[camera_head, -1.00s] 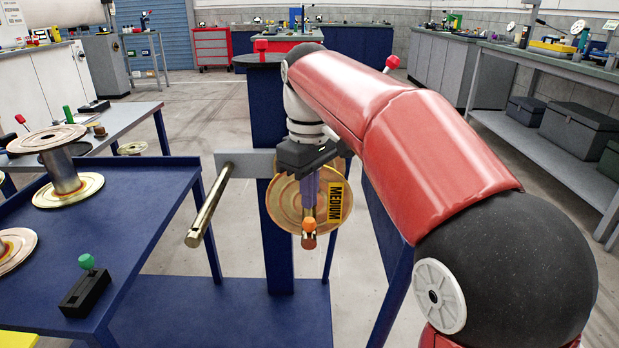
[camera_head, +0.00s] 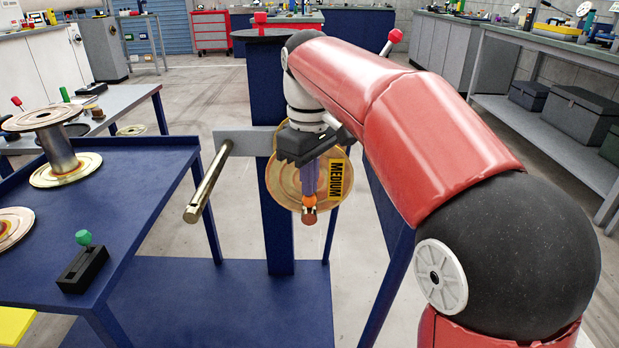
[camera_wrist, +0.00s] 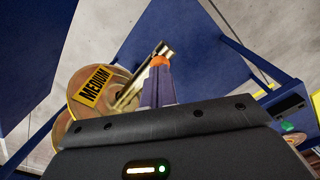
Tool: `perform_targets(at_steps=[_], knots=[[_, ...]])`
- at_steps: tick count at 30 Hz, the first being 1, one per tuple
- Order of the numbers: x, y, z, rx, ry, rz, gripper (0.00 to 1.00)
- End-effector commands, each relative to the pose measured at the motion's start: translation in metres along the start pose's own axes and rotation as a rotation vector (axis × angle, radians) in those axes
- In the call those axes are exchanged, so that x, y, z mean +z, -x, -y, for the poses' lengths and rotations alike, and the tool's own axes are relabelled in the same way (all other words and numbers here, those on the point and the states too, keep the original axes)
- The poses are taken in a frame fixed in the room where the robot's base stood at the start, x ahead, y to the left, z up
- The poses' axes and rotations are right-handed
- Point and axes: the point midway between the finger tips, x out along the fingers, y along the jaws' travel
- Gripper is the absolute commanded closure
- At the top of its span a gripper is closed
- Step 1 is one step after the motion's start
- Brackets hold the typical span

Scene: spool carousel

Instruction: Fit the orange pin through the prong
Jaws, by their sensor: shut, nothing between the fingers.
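The orange pin (camera_head: 309,201) shows its orange head at the near end of a prong, and in the wrist view the head (camera_wrist: 160,61) is beside the brass prong tip. The prong (camera_wrist: 130,96) passes through a gold spool (camera_head: 285,188) with a yellow MEDIUM label. My gripper (camera_head: 309,191) points down over the prong end. In the wrist view its purple-grey fingers (camera_wrist: 159,76) are shut with their tips at the orange head, nothing held between them. The pin's shaft is hidden, so I cannot tell how deep it sits.
A bare brass prong (camera_head: 208,185) sticks out left of the carousel's blue post (camera_head: 280,230). The blue table (camera_head: 135,205) at left carries a gold spool (camera_head: 62,155) and a green-knobbed black block (camera_head: 83,268). Open floor lies behind.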

Motion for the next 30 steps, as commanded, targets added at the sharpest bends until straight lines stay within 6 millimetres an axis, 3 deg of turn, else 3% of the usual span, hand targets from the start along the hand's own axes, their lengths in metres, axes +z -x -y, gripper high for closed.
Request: perform_targets(at_steps=[11,26,30], knots=[[0.001,-0.002,0.000,-0.004,-0.001,0.008,1.00],[0.000,0.031,0.000,-0.001,0.000,0.002,1.00],[0.000,0.052,-0.001,0.001,-0.001,0.000,1.00]])
